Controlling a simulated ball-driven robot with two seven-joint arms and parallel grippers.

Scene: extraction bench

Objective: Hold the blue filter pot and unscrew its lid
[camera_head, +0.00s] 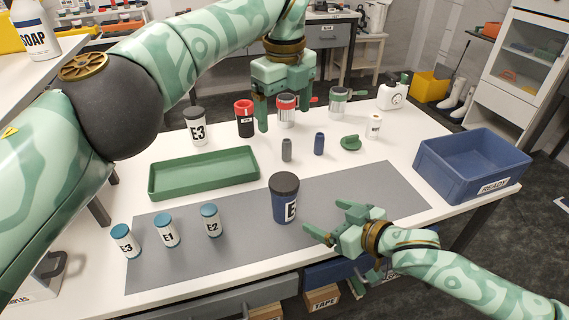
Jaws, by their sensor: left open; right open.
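The blue filter pot (282,212) stands upright on the grey mat, with a white label showing an E. Its dark lid (284,182) sits on top. My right gripper (322,217) is open and empty just right of the pot, low over the mat, with its fingers pointing left towards the pot. I see no contact between them. My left gripper (283,116) is open and points down over the back of the table, behind the pot, in front of a red-topped jar.
Three teal-capped jars (166,230) stand left on the mat (350,185). A green tray (205,188) lies behind them. Small grey (286,150) and blue (319,144) cylinders and a green item (350,143) stand behind the pot. A blue crate (472,170) is at right.

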